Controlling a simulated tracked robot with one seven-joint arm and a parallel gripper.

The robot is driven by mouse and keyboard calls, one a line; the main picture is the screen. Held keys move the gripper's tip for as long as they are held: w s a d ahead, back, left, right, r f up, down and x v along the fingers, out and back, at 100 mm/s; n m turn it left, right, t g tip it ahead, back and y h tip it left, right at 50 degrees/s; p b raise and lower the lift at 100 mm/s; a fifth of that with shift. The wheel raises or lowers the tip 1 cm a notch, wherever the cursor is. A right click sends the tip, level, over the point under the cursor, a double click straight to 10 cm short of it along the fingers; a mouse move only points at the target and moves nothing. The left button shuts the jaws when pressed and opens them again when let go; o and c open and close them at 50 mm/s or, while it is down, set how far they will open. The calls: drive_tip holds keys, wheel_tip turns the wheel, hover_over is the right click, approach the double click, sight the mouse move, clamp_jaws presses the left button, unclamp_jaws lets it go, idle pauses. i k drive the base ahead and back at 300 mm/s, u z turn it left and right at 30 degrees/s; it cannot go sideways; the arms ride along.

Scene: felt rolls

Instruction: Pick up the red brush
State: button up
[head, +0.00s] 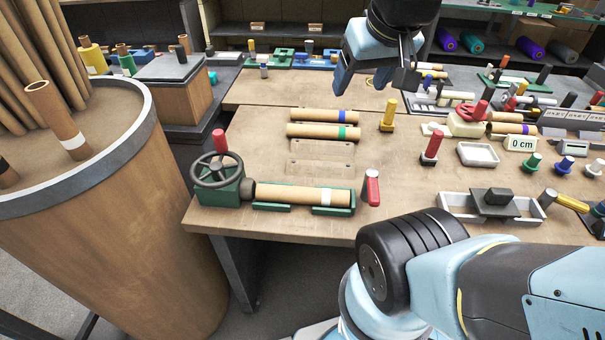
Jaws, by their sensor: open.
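Several red-handled things show in the head view, and I cannot tell for sure which is the red brush. A small red piece with a pale grey side (372,188) stands at the table's front edge, right of the green cradle. An upright red-handled tool with a dark base (432,147) stands farther back, right of the middle. A red knob (219,140) stands behind the handwheel. My gripper (377,82) hangs over the back of the table, fingers apart and empty, away from all of these.
A cardboard roll (300,195) lies in the green cradle beside the handwheel (217,170). Two more rolls (323,131) lie behind. A yellow-handled tool (388,115) stands nearby. Grey trays (478,154) and small tools crowd the right. A large wooden drum (120,220) stands at left.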

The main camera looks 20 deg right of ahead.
sight(429, 158)
drive_tip(key=z, duration=0.4)
drive_tip(key=i, duration=0.1)
drive_tip(key=u, duration=2.8)
drive_tip(key=k, duration=2.15)
drive_tip(key=z, duration=0.3)
